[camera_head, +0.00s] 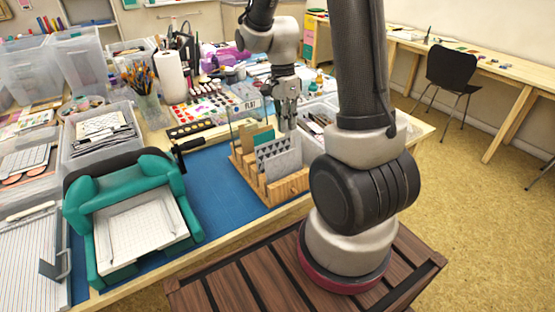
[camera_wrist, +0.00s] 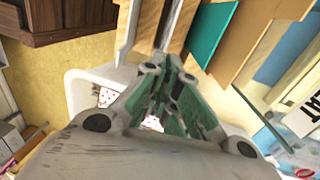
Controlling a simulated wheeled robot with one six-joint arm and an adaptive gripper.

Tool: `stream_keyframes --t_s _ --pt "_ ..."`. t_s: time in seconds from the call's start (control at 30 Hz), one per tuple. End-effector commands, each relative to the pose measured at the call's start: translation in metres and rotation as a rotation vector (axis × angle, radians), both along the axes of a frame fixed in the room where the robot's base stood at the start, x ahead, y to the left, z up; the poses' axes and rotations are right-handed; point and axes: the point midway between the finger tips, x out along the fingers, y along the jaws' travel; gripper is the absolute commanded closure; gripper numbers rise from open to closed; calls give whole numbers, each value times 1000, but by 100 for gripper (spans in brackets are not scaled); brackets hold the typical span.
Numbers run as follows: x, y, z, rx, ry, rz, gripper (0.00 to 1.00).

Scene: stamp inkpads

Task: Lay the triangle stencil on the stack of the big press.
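The triangle stencil (camera_head: 273,159) is a light grey sheet with rows of darker triangles. It stands upright in the wooden rack (camera_head: 290,188), in front of a green sheet and a tan one. My gripper (camera_head: 290,124) points down by the stencil's upper right end. In the wrist view my fingertips (camera_wrist: 168,72) are close together at the edge of a pale upright sheet (camera_wrist: 180,25). I cannot tell whether they hold it. The big press (camera_head: 160,165) is green, with its lid raised. A white gridded stack (camera_head: 140,229) lies on its bed.
A blue mat (camera_head: 225,195) lies clear between press and rack. A clear panel and an upright sign (camera_head: 251,106) stand behind the rack.

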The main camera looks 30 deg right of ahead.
Motion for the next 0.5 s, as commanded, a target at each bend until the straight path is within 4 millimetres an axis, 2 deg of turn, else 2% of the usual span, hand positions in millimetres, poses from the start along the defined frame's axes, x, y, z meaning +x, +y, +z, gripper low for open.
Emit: stream_keyframes --t_s 0.5 --pt "8 0 46 0 -2 0 100"
